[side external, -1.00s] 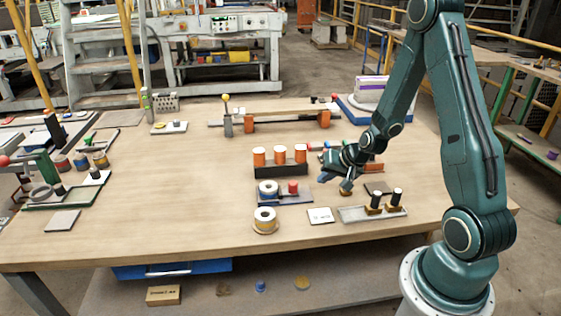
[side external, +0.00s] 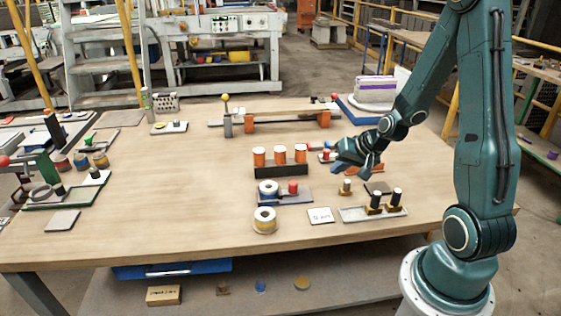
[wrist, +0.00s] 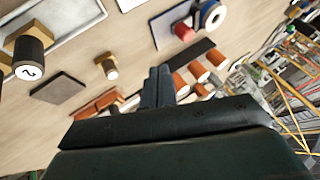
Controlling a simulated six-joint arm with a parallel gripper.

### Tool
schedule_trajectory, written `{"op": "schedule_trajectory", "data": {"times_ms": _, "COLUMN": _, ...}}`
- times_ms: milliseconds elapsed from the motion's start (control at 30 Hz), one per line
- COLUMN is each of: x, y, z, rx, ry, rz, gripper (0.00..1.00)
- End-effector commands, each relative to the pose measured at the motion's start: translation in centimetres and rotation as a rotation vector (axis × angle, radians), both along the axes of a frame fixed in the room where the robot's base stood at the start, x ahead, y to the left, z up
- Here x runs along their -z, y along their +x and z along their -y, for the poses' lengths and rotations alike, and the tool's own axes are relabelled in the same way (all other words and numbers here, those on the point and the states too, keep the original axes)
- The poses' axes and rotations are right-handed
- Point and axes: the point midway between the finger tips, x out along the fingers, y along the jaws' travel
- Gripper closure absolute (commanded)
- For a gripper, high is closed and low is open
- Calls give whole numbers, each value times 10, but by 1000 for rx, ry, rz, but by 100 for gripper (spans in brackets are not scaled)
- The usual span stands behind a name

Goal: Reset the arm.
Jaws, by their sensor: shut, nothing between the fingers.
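My gripper (side external: 354,163) hangs above the right half of the wooden table (side external: 170,200), in the side external view. In the wrist view its fingers (wrist: 158,86) are together, with nothing between them. A small brass and white stamp-like piece (side external: 346,188) stands on the table below and apart from the gripper. It also shows in the wrist view (wrist: 107,68). Behind the gripper, part of a small red-topped piece (side external: 327,155) and orange blocks (side external: 372,168) are partly hidden.
A black rack with orange cylinders (side external: 281,171) stands left of my gripper. A tray (side external: 362,215) holds two black-and-brass stamps. A dark square pad (side external: 378,188) lies nearby. The table's left middle is clear.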

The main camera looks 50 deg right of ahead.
Motion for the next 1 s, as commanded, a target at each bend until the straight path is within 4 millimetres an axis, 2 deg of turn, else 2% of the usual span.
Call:
{"op": "schedule_trajectory", "data": {"times_ms": 267, "x": -2, "y": 1, "z": -2, "rx": -8, "ry": -4, "rz": -1, "gripper": 100}}
{"op": "schedule_trajectory", "data": {"times_ms": 433, "x": -14, "y": 3, "z": -12, "rx": -58, "ry": -26, "rz": -10, "gripper": 100}}
{"op": "schedule_trajectory", "data": {"times_ms": 733, "x": -58, "y": 0, "z": -54, "rx": -237, "ry": -114, "rz": -56, "gripper": 100}}
{"op": "schedule_trajectory", "data": {"times_ms": 1000, "x": -101, "y": -17, "z": -95, "rx": -399, "ry": -207, "rz": -100, "gripper": 100}}
